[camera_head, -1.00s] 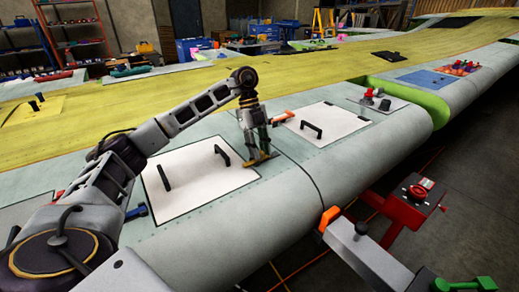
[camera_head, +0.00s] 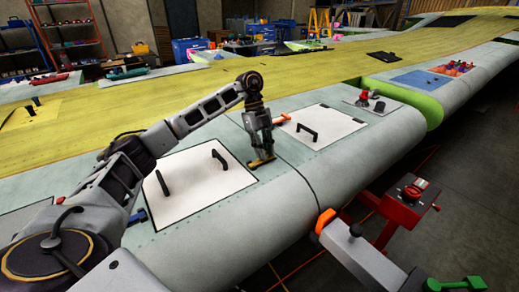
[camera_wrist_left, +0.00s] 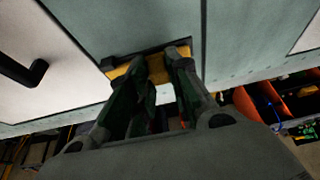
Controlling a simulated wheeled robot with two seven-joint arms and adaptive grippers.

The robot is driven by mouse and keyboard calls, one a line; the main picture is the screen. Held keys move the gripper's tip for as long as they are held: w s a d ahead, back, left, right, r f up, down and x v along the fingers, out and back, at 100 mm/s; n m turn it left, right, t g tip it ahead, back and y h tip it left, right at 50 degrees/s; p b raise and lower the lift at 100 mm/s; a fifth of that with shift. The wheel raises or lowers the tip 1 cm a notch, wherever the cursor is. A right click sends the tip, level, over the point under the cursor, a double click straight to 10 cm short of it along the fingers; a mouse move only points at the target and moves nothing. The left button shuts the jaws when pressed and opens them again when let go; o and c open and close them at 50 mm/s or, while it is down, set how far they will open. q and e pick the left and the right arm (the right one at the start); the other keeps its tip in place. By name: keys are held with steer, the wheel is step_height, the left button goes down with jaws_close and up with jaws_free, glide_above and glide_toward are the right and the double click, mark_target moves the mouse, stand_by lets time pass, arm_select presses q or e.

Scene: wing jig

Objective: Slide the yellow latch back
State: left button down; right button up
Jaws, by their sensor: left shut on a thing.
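The yellow latch (camera_head: 262,161) lies on the pale wing skin, just right of a white access panel (camera_head: 198,184) with two black handles. My left gripper (camera_head: 261,153) points down onto it, shut on its raised part. In the left wrist view the yellow latch (camera_wrist_left: 180,54) sits in a dark slot, and the fingers of my left gripper (camera_wrist_left: 158,67) hide part of it. My right gripper is in no view.
An orange latch (camera_head: 282,119) sits just behind my left gripper, beside a second white panel (camera_head: 325,127). A blue latch (camera_head: 137,217) lies left of the first panel. A red stand (camera_head: 408,200) and a grey clamp arm (camera_head: 365,256) stand before the wing's front edge.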

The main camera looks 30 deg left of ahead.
arm_select(q)
steer(key=shift+w+d+r, duration=0.1)
steer(key=shift+w, duration=0.15)
steer(key=c, duration=1.7)
jaws_free()
steer(key=o, duration=0.4)
steer(key=shift+w+d, duration=0.1)
steer(key=shift+w, duration=0.1)
steer(key=shift+s, duration=0.15)
steer(key=shift+v, duration=5.95)
